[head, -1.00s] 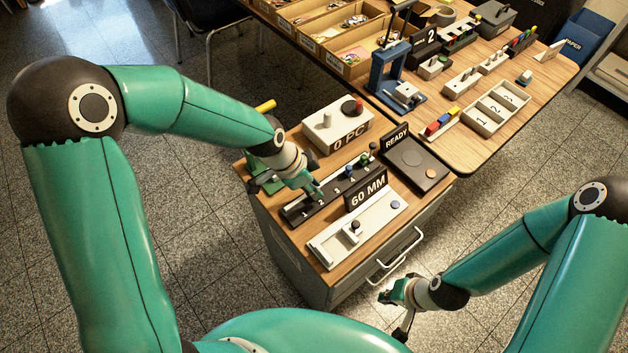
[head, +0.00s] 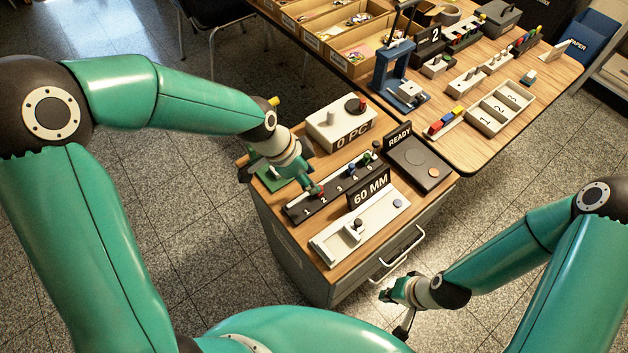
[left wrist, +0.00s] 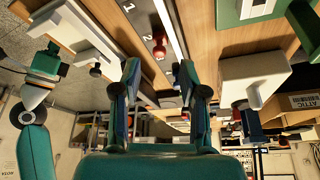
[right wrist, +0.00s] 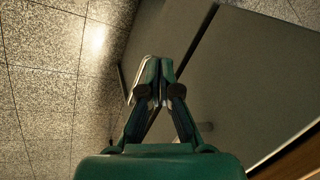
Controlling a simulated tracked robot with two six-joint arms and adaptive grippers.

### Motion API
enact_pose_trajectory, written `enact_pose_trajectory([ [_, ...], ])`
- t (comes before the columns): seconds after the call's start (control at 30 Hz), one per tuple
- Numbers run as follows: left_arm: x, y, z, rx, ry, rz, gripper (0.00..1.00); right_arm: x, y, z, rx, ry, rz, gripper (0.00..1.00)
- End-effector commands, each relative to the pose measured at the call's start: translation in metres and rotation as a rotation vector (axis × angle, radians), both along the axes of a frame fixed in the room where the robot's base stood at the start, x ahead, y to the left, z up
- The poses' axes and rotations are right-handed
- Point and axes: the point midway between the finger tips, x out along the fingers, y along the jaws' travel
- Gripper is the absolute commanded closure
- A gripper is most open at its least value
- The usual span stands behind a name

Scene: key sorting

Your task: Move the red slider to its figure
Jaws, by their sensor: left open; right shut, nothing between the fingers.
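The numbered black rail (head: 300,214) lies on the wooden cabinet top in the head view. In the left wrist view the red slider (left wrist: 159,49) stands on this rail (left wrist: 151,28), near the figures 2 and 3. My left gripper (left wrist: 159,68) is open, with the red slider showing between its fingers; I cannot tell whether they touch it. In the head view my left gripper (head: 317,192) is over the rail and hides part of it. A blue slider (head: 351,171) and a green slider (head: 365,158) stand further along. My right gripper (right wrist: 157,95) is shut and empty.
The 60 MM sign (head: 370,191) and a white slide gauge (head: 330,246) stand in front of the rail. The white 0 PC box (head: 325,132) is behind it. A READY pad (head: 422,165) lies to the right. My right gripper (head: 385,296) hangs beside the cabinet, low over the floor.

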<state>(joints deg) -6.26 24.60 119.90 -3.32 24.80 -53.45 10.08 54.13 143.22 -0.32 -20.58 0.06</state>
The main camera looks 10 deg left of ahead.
Motion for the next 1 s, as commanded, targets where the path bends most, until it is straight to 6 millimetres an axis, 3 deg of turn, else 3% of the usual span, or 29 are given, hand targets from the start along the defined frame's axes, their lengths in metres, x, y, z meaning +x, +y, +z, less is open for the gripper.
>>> enact_pose_trajectory([
  [0.2,-0.007,0.015,0.043,-0.001,-0.007,0.002,0.57,0.0,0.0,0.0,0.0,0.0,0.0,1.0],
  [0.4,-0.012,0.024,0.067,-0.001,-0.004,0.0,0.57,0.0,0.0,0.0,0.0,0.0,0.0,1.0],
  [1.0,-0.014,0.027,0.074,0.0,-0.001,0.0,0.57,0.0,0.0,-0.001,0.0,0.0,0.0,1.0],
])
